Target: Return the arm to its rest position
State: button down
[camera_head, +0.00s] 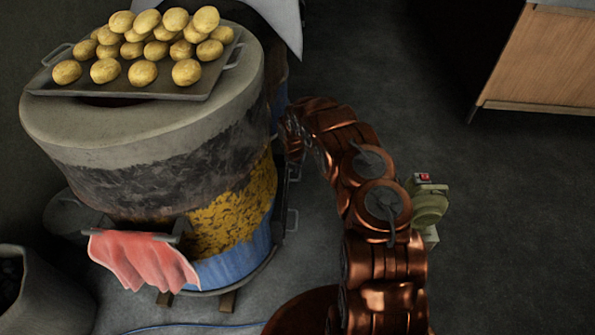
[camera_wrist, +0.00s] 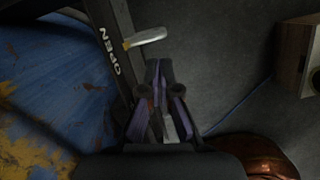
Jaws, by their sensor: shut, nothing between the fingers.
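My copper-coloured arm (camera_head: 375,205) rises from the bottom of the head view and bends toward the right side of the barrel oven (camera_head: 150,190). My gripper is hidden in the head view, low behind the arm. In the wrist view my gripper (camera_wrist: 158,75) is shut and empty, with its fingertips together. It is close to a dark bar marked "OPEN" and a pale handle (camera_wrist: 146,38) beside the oven's worn blue wall (camera_wrist: 40,70). I cannot tell whether the fingertips touch the handle.
A tray (camera_head: 50,85) piled with several round buns sits on top of the oven. A red cloth (camera_head: 140,262) hangs on a front bar. A grey bin (camera_head: 45,295) stands at lower left. A wooden cabinet (camera_head: 540,60) is at upper right. The floor on the right is clear.

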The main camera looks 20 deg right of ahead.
jog(key=shift+v, duration=2.2)
jog(key=shift+s+a, duration=0.1)
jog(key=shift+s, duration=0.1)
jog(key=s+a+r+m+g+p, duration=0.1)
jog(key=s+r+m+p, duration=0.4)
jog(key=r, duration=0.8)
jog(key=s+r+m+p, duration=0.35)
jog(key=s+r, duration=0.25)
jog(key=r, duration=0.7)
jog(key=s+a+r+m+g+p, duration=0.1)
jog(key=s+r+m+p, duration=0.4)
jog(key=r, duration=0.8)
jog(key=s+a+r+m+p, duration=0.4)
jog(key=s+r, duration=0.4)
jog(key=s, duration=0.3)
jog(key=s+a+r+m+g+y+p, duration=0.1)
jog(key=s+a+r+m+p, duration=0.3)
jog(key=s+r, duration=0.5)
jog(key=s+a+r+m+g+p, duration=0.1)
jog(key=s+a+r+m+p, duration=0.3)
jog(key=s, duration=1.1)
notch_tip(320, 180, up, 4)
jog(key=a+m, duration=0.1)
jog(key=m, duration=0.2)
jog(key=shift+s+r+y, duration=0.2)
jog(key=shift+y, duration=0.2)
jog(key=shift+a, duration=0.1)
